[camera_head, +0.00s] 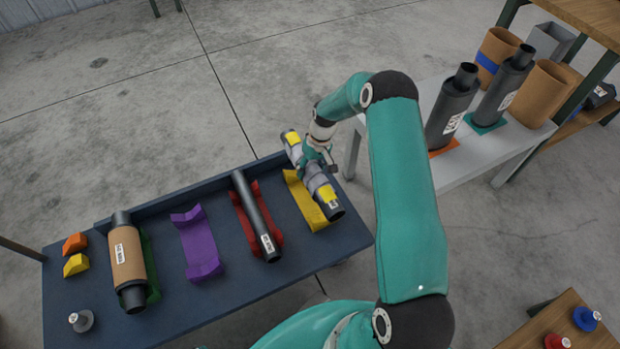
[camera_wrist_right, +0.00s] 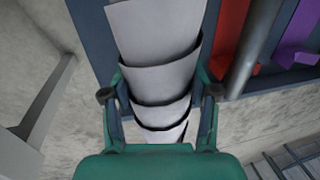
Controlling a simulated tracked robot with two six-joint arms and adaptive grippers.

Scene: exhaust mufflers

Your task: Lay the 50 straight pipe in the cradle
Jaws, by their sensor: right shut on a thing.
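My right gripper (camera_head: 318,160) is shut on a light grey, stepped pipe with yellow bands and dark ends (camera_head: 328,195). It also shows between the fingers in the right wrist view (camera_wrist_right: 155,40). The pipe lies over the yellow cradle (camera_head: 301,198), which shows along its left side; I cannot tell whether they touch. A plain dark grey straight pipe (camera_head: 254,210) lies in the red cradle (camera_head: 239,218) to its left. The pipes' labels are too small to read. My left gripper is out of view.
The blue bench (camera_head: 190,318) also bears an empty purple cradle (camera_head: 196,243) and a brown-wrapped muffler (camera_head: 126,258) on a green cradle. Orange and yellow blocks (camera_head: 75,253) sit at the left. A pale table (camera_head: 495,152) with upright mufflers stands at right.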

